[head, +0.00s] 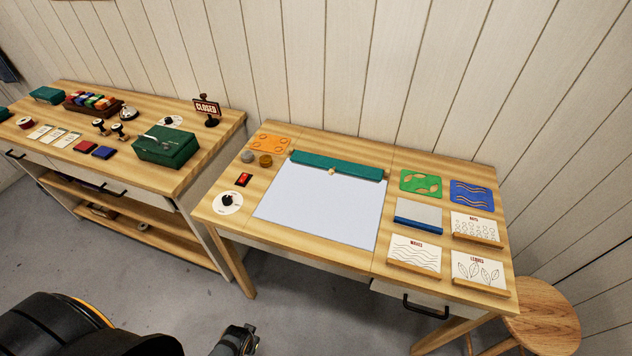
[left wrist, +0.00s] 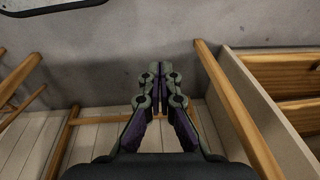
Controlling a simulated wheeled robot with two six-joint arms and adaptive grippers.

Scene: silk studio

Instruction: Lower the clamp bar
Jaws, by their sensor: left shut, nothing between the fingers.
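The clamp bar (head: 337,165) is a long teal bar along the back edge of a pale sheet (head: 318,210) on the right-hand table, in the head view. From this view I cannot tell how far the bar is raised above the sheet. My left gripper (left wrist: 160,72) is shut and empty in the left wrist view, with floor and wooden furniture legs behind it. A dark part of my arm shows at the bottom of the head view, well short of the table. My right gripper cannot be made out.
Beside the sheet are a red switch (head: 243,179) and a dial (head: 228,201) at left. A stool (head: 541,318) is at the right end. The floor before the table is clear.

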